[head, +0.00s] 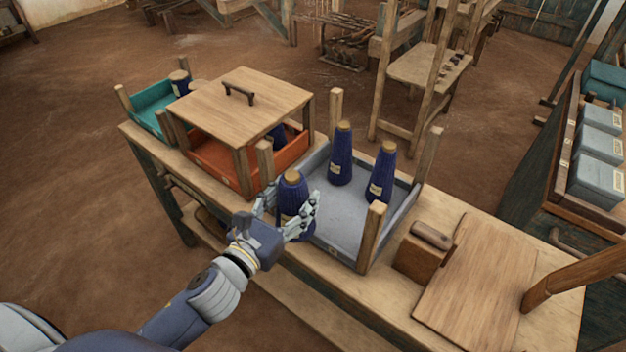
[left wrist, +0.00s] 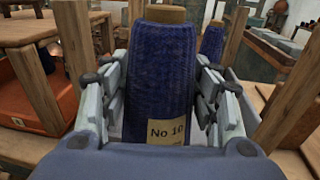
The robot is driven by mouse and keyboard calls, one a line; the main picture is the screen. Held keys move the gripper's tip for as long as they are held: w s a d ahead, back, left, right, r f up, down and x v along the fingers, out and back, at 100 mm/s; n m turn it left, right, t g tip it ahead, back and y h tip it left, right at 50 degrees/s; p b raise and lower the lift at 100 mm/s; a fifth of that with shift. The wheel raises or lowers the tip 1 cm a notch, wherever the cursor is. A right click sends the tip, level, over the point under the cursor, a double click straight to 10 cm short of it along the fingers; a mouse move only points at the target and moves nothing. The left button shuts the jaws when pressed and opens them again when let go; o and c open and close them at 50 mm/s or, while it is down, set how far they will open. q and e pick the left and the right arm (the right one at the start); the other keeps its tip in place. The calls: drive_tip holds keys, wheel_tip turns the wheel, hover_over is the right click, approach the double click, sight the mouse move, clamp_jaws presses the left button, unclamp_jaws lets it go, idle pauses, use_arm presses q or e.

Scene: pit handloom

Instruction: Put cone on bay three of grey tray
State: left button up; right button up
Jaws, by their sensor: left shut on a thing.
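A dark blue yarn cone (head: 293,186) with a tan top is held upright in my left gripper (head: 286,214). In the left wrist view the cone (left wrist: 160,75) fills the middle, with a label reading "No 10", and my gripper's fingers (left wrist: 160,95) are shut on both its sides. The held cone is at the near left part of the grey tray (head: 345,218); I cannot tell whether its base touches the tray floor. Two more blue cones stand upright in the grey tray, one at the back (head: 341,155) and one at the right (head: 382,172). My right gripper is not in view.
Wooden posts (head: 371,236) rise at the grey tray's corners. Left of it stands an orange tray (head: 212,157) under a wooden lid (head: 243,105) with a handle, then a teal tray (head: 150,103). A wooden board (head: 470,285) and a block (head: 421,258) lie to the right.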

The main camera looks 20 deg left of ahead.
use_arm(q)
drive_tip(key=w+f+p, duration=0.1)
drive_tip(key=w+f, duration=0.3)
drive_tip(key=w, duration=0.7)
drive_tip(key=shift+d+f, duration=0.15)
drive_tip(key=shift+d, duration=0.25)
drive_tip(key=shift+f, duration=0.1)
drive_tip(key=o, duration=1.2)
drive_tip(key=shift+f, duration=0.15)
